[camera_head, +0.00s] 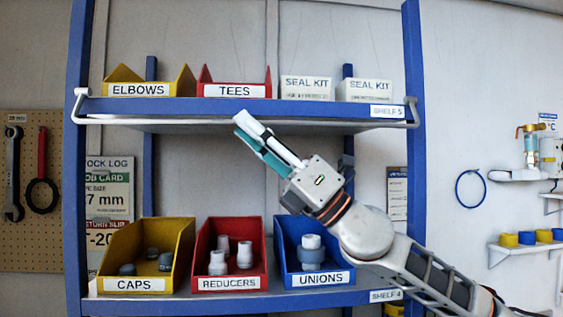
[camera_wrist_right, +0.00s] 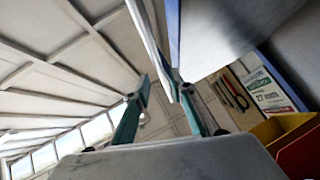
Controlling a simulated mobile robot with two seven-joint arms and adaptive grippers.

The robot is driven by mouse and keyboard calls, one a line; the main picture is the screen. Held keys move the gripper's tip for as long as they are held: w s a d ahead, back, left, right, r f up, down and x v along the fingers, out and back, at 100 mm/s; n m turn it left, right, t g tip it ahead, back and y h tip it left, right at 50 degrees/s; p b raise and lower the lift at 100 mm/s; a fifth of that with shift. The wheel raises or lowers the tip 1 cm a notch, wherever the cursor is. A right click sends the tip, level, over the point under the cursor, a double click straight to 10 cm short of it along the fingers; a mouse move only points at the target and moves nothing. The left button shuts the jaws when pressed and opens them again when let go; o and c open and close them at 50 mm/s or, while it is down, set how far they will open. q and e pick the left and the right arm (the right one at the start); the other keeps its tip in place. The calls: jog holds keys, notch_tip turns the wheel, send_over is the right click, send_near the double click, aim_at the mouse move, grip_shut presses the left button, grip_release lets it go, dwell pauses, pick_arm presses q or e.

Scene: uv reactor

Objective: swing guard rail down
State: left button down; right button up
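The guard rail (camera_head: 180,122) is a thin white bar with a bent end at each blue post. It hangs low, along and just below the front edge of shelf 5 (camera_head: 150,104). My right gripper (camera_head: 243,122) reaches up from the lower right, its fingertips at the rail near the middle of the shelf. In the right wrist view its teal fingers (camera_wrist_right: 163,85) are partly open, with a white bar (camera_wrist_right: 150,35) running to the gap between them. I cannot tell whether they touch it. My left gripper is in neither view.
Above the rail stand a yellow elbows bin (camera_head: 150,82), a red tees bin (camera_head: 233,82) and two white seal kit boxes (camera_head: 306,87). Below are the caps (camera_head: 130,285), reducers (camera_head: 228,284) and unions (camera_head: 318,279) bins. Blue posts (camera_head: 76,180) flank the shelves.

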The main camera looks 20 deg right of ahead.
jog(key=v, duration=0.9)
jog(key=shift+a, duration=0.1)
